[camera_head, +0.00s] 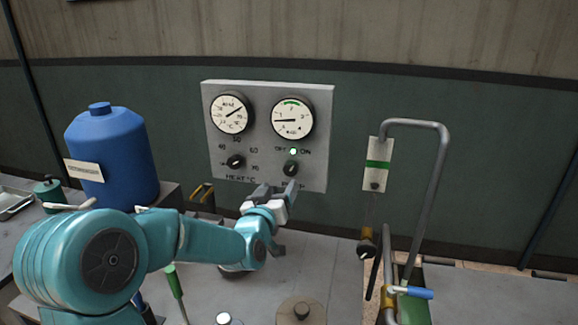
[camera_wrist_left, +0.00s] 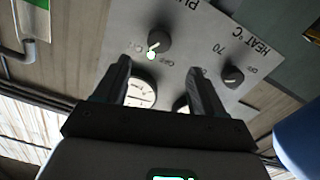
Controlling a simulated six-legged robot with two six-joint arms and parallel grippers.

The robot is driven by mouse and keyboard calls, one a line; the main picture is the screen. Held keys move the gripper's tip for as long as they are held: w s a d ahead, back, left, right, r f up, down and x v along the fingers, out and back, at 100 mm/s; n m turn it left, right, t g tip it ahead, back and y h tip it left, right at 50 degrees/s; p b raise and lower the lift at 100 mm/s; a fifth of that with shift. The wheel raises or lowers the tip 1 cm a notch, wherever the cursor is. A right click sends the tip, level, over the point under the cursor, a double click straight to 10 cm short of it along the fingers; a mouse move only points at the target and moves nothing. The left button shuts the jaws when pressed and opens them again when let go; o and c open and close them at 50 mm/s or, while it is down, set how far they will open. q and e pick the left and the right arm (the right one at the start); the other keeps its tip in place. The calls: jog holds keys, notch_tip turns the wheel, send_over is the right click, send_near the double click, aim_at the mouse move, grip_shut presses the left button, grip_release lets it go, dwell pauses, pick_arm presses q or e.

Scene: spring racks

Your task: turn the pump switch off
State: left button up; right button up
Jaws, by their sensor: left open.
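The pump switch (camera_head: 291,168) is a dark round knob at the lower right of the grey panel (camera_head: 265,138). In the left wrist view the pump switch (camera_wrist_left: 160,42) shows upside down, its pale pointer mark towards the ON side. A small green lamp (camera_head: 293,151) is lit between the OFF and ON labels. My left gripper (camera_head: 278,189) is just below and in front of the switch, and partly covers the PUMP label. In the left wrist view its two fingers (camera_wrist_left: 159,66) are apart, with the knob beyond their tips and nothing held. My right gripper is not in view.
A HEAT knob (camera_head: 236,161) sits left of the switch, below two gauges (camera_head: 231,113). A blue bottle (camera_head: 111,160) stands at the left. A bent grey pipe (camera_head: 437,175) with a valve and blue handle (camera_head: 416,292) stands at the right.

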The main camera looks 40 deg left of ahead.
aim_at(289, 170)
pick_arm(q)
jog(key=p+x, duration=0.3)
jog(key=x, duration=0.6)
jog(key=shift+w+a, duration=0.1)
jog(key=shift+w, duration=0.15)
jog(key=shift+w+a, duration=0.1)
jog(key=c, duration=1.1)
jog(key=shift+o, duration=0.2)
jog(key=shift+f+b, duration=0.15)
jog(key=shift+b, duration=0.4)
jog(key=n+b, duration=0.9)
jog(key=b, duration=0.5)
jog(key=shift+f+b, duration=0.2)
jog(key=shift+b, duration=0.15)
jog(key=shift+r+n+b, duration=0.2)
jog(key=shift+n+b, duration=1)
jog(key=shift+n, duration=0.3)
jog(key=shift+r, duration=0.1)
